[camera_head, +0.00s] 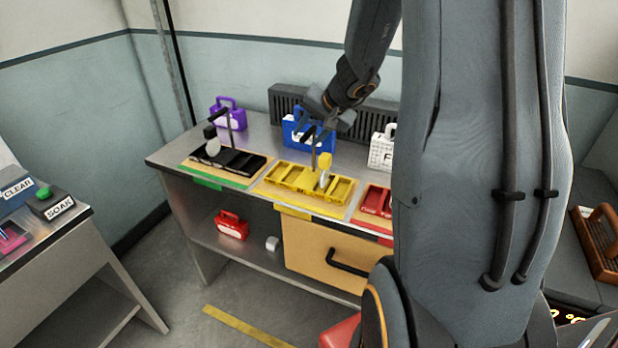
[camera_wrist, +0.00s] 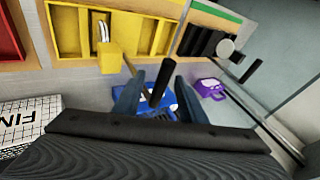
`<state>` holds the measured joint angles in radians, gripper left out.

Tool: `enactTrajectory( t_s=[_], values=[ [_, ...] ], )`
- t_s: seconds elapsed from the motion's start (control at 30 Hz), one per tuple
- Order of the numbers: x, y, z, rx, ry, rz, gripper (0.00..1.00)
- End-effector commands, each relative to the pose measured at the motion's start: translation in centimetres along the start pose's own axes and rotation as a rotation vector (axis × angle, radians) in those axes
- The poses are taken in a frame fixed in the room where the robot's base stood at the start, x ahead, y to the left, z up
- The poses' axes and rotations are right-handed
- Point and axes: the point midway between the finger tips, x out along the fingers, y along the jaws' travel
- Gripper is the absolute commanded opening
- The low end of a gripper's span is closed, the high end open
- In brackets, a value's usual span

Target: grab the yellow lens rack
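The yellow lens rack (camera_head: 310,184) lies on a tan board in the middle of the bench. It is a tray with several compartments, a thin upright post with a dark grip at its top, and a yellow piece by the post. In the wrist view the rack (camera_wrist: 68,35) is at the top left, and its dark grip (camera_wrist: 161,80) appears between my fingers. My gripper (camera_head: 315,130) is above the back of the rack, around the top of the post. Its fingers (camera_wrist: 158,95) are apart. Contact with the grip cannot be told.
A black rack (camera_head: 232,161) stands left of the yellow one, a red rack (camera_head: 376,200) right. Behind are a purple case (camera_head: 229,113), a blue case (camera_head: 293,130) and a white tiled case (camera_head: 381,153). My arm hides the bench's right side.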

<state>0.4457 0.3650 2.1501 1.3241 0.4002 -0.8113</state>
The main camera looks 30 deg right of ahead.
Motion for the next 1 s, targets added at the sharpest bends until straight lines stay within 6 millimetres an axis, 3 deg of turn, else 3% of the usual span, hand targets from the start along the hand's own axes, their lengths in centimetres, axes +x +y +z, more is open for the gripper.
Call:
enactTrajectory(
  t_s=[0.13, 0.37, 1.0],
  values=[
    [-0.01, -0.01, 0.0, 0.0, 0.0, 0.0, 0.38],
    [-0.02, -0.01, 0.01, 0.0, 0.0, 0.0, 0.0],
    [0.04, 0.16, 0.11, -0.002, -0.002, 0.003, 0.0]
  ],
)
